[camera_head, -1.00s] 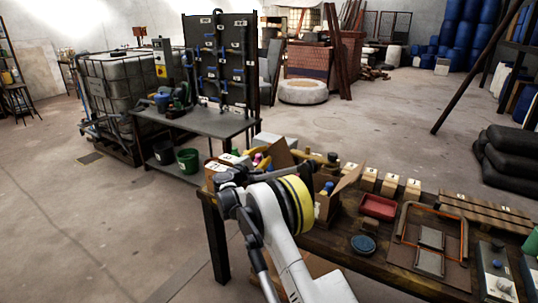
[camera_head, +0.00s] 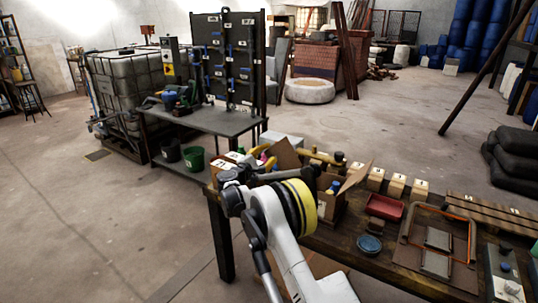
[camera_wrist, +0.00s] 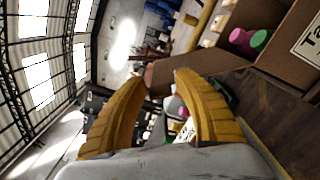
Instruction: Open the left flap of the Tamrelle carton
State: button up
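The open cardboard carton (camera_head: 328,208) stands on the wooden bench behind my arm in the head view. One flap (camera_head: 286,153) stands up on its left and another (camera_head: 356,177) leans out on its right. In the wrist view the carton wall (camera_wrist: 284,38) fills the upper right, with a label (camera_wrist: 309,42) reading "Ta", cut off by the edge. A brown flap (camera_wrist: 212,63) reaches toward my gripper (camera_wrist: 165,74). Its two yellow fingers are apart, with a gap between the tips. I cannot tell whether a finger touches the flap. My arm hides part of the carton in the head view.
Pink and green caps (camera_wrist: 248,40) show beside the carton wall. A red tray (camera_head: 385,207), a blue round dish (camera_head: 369,244), small labelled boxes (camera_head: 397,186) and an orange-edged frame (camera_head: 438,235) crowd the bench. A grey table (camera_head: 215,120) stands behind to the left. Open floor lies left.

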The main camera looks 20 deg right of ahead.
jog(key=shift+s+a, duration=0.1)
jog(key=shift+a, duration=0.05)
jog(key=v, duration=1.1)
jog(key=shift+s+a, duration=0.25)
jog(key=shift+s, duration=0.05)
jog(key=s+d+r+m+g+y, duration=0.25)
jog(key=s+r, duration=0.25)
jog(key=s, duration=0.5)
jog(key=s+d+r+m+g+y, duration=0.15)
jog(key=s+r+m+y, duration=0.3)
jog(key=s, duration=0.65)
jog(key=s+a+f+m+y, duration=0.1)
jog(key=s+a+m+y, duration=0.1)
jog(key=s, duration=0.7)
jog(key=s+a+f+m+y, duration=0.2)
jog(key=s+a, duration=0.1)
jog(key=s, duration=0.6)
jog(key=s+a+f+m+y, duration=0.2)
jog(key=s+a+y, duration=0.1)
jog(key=s, duration=0.6)
jog(key=shift+s+f+m, duration=0.2)
jog(key=shift+m, duration=0.2)
